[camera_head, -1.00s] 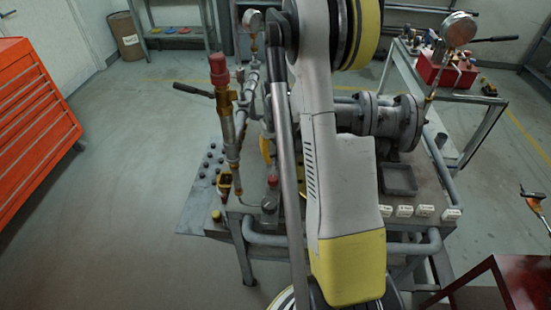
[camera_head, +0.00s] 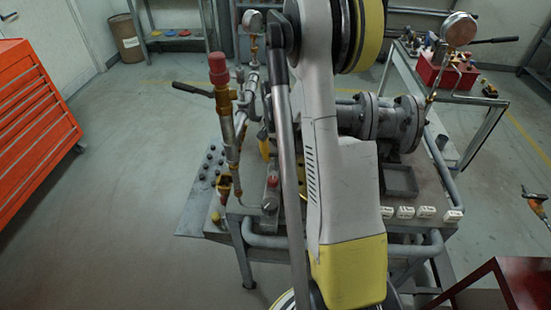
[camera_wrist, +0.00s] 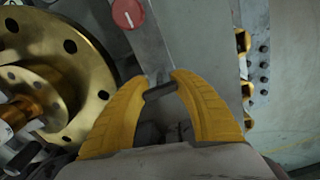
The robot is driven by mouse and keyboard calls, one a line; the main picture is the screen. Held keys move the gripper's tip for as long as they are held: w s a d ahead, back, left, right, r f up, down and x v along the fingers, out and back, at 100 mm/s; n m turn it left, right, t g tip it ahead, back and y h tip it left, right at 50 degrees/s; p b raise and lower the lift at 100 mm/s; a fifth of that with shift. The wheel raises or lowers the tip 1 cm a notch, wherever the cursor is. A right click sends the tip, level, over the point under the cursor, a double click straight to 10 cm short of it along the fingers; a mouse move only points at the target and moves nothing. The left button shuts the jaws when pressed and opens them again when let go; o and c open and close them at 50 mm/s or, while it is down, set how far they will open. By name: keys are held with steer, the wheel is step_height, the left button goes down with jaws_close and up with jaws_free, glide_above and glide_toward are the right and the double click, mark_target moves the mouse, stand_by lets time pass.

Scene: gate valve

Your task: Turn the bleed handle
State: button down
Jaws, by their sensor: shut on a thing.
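My gripper (camera_wrist: 159,82) shows in the wrist view, with its two curved yellow fingers closed on a short dark bar (camera_wrist: 160,91), which looks like the bleed handle. The bar lies slightly slanted between the fingertips and touches both. What it joins to below is hard to make out. In the head view my arm covers the middle of the valve rig, so the gripper and the handle are hidden there.
A brass flange (camera_wrist: 92,65) is close left of my fingers. A red round knob (camera_wrist: 127,13) sits ahead. In the head view, a red-capped pipe (camera_head: 218,68) stands left of my arm and a grey flanged valve (camera_head: 385,120) right. Open floor (camera_head: 130,200) lies left.

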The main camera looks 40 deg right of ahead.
mark_target(276, 154)
steer(key=shift+w+r, duration=0.1)
stand_by(0.3)
steer(key=c, duration=0.8)
jaws_free()
steer(key=shift+c, duration=0.2)
step_height(276, 154, up, 12)
